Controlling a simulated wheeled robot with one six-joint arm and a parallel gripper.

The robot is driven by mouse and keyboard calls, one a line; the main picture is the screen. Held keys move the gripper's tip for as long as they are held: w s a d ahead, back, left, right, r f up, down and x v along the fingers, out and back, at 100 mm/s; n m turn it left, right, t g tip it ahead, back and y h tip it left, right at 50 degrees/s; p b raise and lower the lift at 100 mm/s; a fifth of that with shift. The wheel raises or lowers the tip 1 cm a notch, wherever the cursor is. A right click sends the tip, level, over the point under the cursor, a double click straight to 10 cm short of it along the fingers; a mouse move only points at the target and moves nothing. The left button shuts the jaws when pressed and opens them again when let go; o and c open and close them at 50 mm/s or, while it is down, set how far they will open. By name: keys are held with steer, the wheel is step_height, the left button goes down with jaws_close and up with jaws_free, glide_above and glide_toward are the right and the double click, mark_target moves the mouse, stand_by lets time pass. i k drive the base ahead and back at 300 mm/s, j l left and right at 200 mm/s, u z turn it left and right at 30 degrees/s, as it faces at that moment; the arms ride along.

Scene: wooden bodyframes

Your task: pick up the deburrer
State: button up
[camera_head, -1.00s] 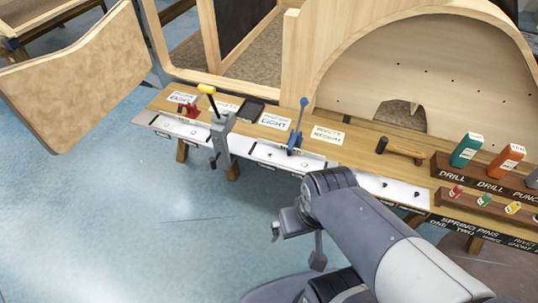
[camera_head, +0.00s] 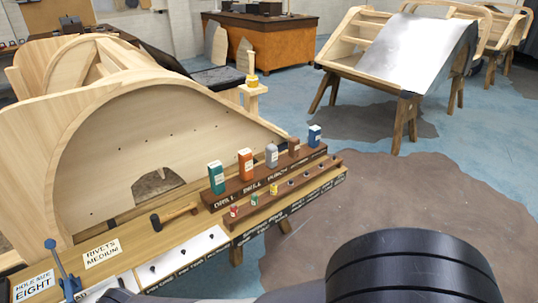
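A dark wooden rack (camera_head: 236,187) at the right end of the bench holds a row of upright tools. These are a green one (camera_head: 216,178), an orange one (camera_head: 245,165), a grey one (camera_head: 272,156), a brown one (camera_head: 294,147) and a blue one (camera_head: 314,136). The rack lettering reads drill, drill, punch; the rest is too small to read. I cannot tell which tool is the deburrer. My gripper is out of view; only a dark rounded part of my arm shows at the bottom right.
A lower rack (camera_head: 308,182) holds small coloured pins in front. A hammer (camera_head: 175,215) lies on the wooden bench (camera_head: 150,242). A curved wooden frame (camera_head: 110,150) stands behind. Blue floor (camera_head: 340,130) is open to the right, with a brown patch.

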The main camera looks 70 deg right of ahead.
mark_target(294, 142)
steer(key=z, duration=2.65)
